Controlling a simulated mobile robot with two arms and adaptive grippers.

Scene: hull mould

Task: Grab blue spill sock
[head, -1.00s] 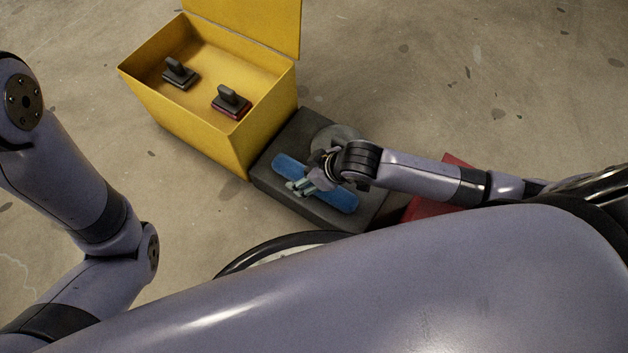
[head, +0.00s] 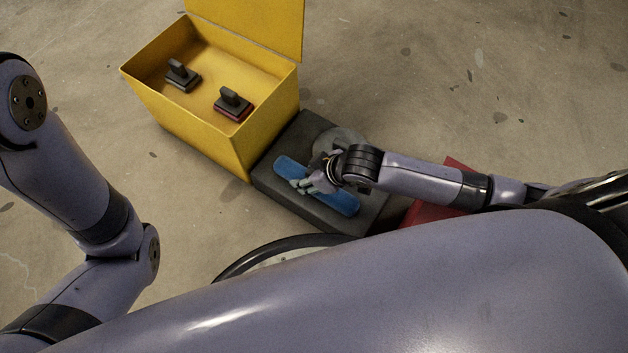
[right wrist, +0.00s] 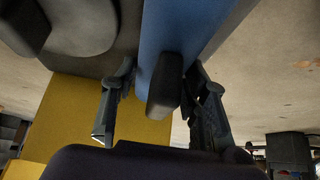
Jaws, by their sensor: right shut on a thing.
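The blue spill sock (head: 335,199) is a long, flat blue piece lying on a dark grey block (head: 282,199). It also shows in the right wrist view (right wrist: 185,28), with a dark upright grip (right wrist: 166,86) on it. My right gripper (head: 305,184) is at the middle of the sock. The exact contact is partly hidden. My left arm shows at the left of the head view, but its gripper is out of view.
A yellow box (head: 205,137) with its lid open stands beside the block and holds two dark handled blocks (head: 182,76) (head: 233,104). A round grey thing (head: 345,140) lies on the dark block behind my gripper. A red thing (head: 425,212) is under my right arm.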

